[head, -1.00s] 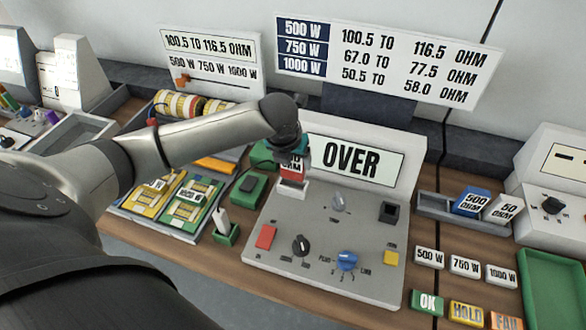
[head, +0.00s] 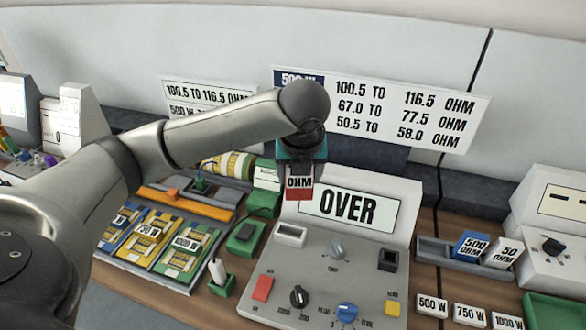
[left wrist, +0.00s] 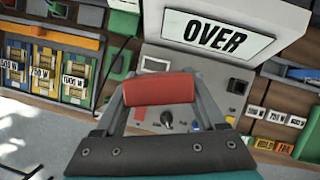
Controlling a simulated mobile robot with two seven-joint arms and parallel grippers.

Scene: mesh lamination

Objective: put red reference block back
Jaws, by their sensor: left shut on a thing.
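The red reference block (head: 299,188), with a white label reading OHM, hangs from my left gripper (head: 300,165). In the left wrist view the red block (left wrist: 160,89) sits between the two fingers of my left gripper (left wrist: 160,92), which is shut on it. The block is in the air in front of the OVER display, above the grey meter panel (head: 325,270). The white socket (head: 290,235) on that panel is empty. A grey tray (head: 435,252) at the right holds a blue 500 OHM block (head: 472,246) and a white 50 OHM block (head: 503,254). My right gripper is not in view.
The upright OVER display (head: 349,208) stands close behind the held block. Knobs and a black socket (head: 388,260) rise from the panel. Coloured wattage cards (head: 187,250) lie at the left. The grey tray has bare space at its left end.

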